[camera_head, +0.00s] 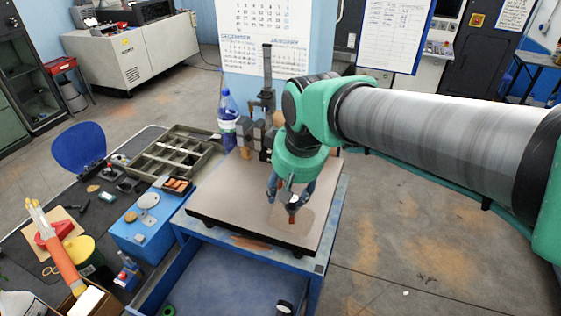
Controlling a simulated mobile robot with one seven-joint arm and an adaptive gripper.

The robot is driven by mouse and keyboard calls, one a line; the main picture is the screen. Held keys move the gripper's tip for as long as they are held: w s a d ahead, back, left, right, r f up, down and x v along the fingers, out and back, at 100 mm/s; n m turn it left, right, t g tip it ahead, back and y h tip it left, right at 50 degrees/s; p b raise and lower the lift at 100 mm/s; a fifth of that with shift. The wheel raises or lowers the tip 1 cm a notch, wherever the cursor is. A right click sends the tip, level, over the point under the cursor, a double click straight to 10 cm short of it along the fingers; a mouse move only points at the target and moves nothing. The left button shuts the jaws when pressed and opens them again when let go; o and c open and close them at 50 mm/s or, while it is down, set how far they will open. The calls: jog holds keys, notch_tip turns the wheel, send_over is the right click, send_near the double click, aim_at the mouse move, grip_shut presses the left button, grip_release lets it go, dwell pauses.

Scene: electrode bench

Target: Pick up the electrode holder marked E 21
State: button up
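My gripper (290,196) points down over the brown-topped plate of the blue bench. Its two fingers stand apart on either side, with a small dark and grey piece with a copper-brown lower end (292,219) between and just below them. I cannot tell whether the fingers touch this piece, or whether it stands on the plate or hangs just above it. No E 21 mark is readable. Several grey and brown blocks (244,131) stand at the plate's back edge, partly hidden by my arm.
The plate (230,195) is mostly bare on its left. A tall dark height stand (267,80) and a blue-capped bottle (227,118) are at the back. A compartment tray (175,150) and a blue box (140,228) lie left. The floor at right is open.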

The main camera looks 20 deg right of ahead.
jog(key=w+d+g+p, duration=0.1)
jog(key=w+d+p, duration=0.1)
jog(key=w+p, duration=0.3)
jog(key=w+d+g+p, duration=0.1)
jog(key=w+d+p, duration=0.1)
jog(key=w+p, duration=0.4)
jog(key=w+d+g+p, duration=0.1)
jog(key=w+d+p, duration=0.1)
jog(key=w+p, duration=0.3)
jog(key=shift+w+d+n+g, duration=0.15)
jog(key=shift+w+d+g, duration=0.05)
jog(key=shift+w, duration=0.45)
jog(key=shift+w+d+n+g, duration=0.15)
jog(key=shift+w+g, duration=0.05)
jog(key=shift+w, duration=0.45)
jog(key=shift+f+p, duration=0.45)
jog(key=shift+f, duration=3.8)
